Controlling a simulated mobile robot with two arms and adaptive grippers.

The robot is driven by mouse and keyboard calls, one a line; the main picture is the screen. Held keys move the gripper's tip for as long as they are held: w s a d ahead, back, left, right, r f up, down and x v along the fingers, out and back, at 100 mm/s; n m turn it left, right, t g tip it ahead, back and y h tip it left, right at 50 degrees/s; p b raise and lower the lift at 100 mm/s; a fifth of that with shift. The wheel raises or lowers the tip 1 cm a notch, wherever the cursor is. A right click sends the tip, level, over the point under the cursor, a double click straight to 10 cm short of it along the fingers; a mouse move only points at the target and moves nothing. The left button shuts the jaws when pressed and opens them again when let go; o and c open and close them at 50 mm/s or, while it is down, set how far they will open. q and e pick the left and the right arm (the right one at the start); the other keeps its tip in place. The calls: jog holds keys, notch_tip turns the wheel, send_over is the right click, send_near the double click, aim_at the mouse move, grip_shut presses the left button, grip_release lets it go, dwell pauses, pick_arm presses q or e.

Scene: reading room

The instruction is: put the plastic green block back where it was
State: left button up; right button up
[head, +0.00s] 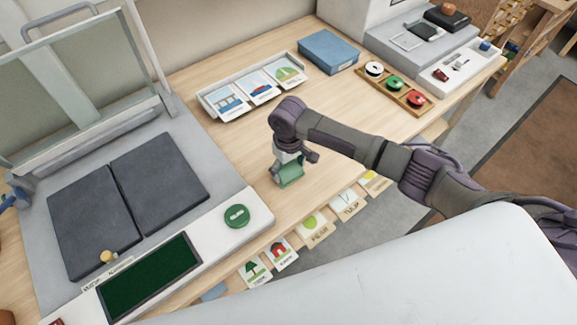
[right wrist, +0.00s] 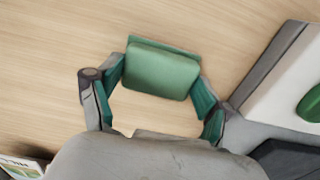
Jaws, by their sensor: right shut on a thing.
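The green block (head: 291,178) is a small rounded green piece near the front middle of the wooden table. My right gripper (head: 289,166) points down from above and is shut on it. In the right wrist view the block (right wrist: 158,72) sits between the two teal-padded fingers of my right gripper (right wrist: 160,84), with bare wood around it. I cannot tell whether the block touches the table. My left gripper is not in view.
A white panel with a green round piece (head: 236,215) and a dark green pad (head: 150,277) lies left. Picture cards (head: 281,253) hang along the front edge. A card tray (head: 228,115), blue box (head: 328,52) and wooden spool tray (head: 375,88) stand behind. Bare wood surrounds the gripper.

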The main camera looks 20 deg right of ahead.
aim_at(288, 170)
jog(key=o, duration=1)
jog(key=shift+f, duration=0.1)
jog(key=shift+o, duration=0.2)
notch_tip(288, 170, up, 12)
jog(key=shift+r, duration=0.2)
jog(key=shift+f, duration=0.1)
